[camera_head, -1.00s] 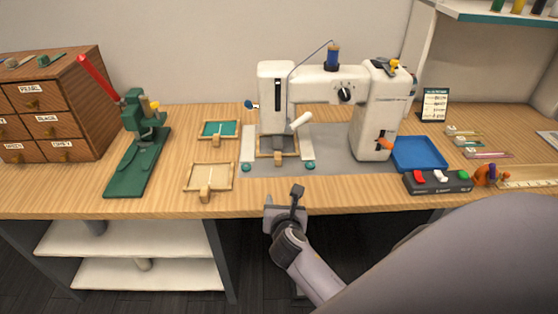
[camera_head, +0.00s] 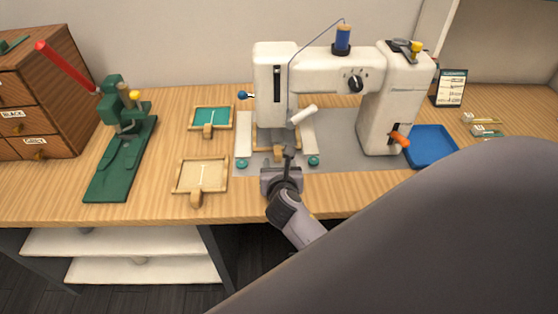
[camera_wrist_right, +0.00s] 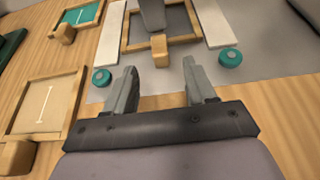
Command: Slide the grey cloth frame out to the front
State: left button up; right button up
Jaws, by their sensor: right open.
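The grey cloth frame, a wooden frame with grey cloth, sits under the sewing machine's head between two white rails. In the right wrist view the frame (camera_wrist_right: 191,39) shows with its wooden handle block (camera_wrist_right: 159,48) facing the front. In the head view its front edge and handle (camera_head: 277,151) are partly hidden by my gripper. My right gripper (camera_head: 283,160) is open and empty in front of the frame. In the wrist view its two fingers (camera_wrist_right: 162,88) stand on either side of the handle's line, short of the handle. My left gripper is not in view.
The white sewing machine (camera_head: 325,75) stands over the frame. A cream cloth frame (camera_head: 201,174) and a teal one (camera_head: 210,118) lie to the left. A green press (camera_head: 122,150) stands further left, a blue tray (camera_head: 430,146) right.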

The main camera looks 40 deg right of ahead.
aim_at(278, 156)
jog(key=shift+s, duration=0.1)
jog(key=shift+b+x, duration=0.75)
jog(key=shift+x, duration=2.85)
grip_shut()
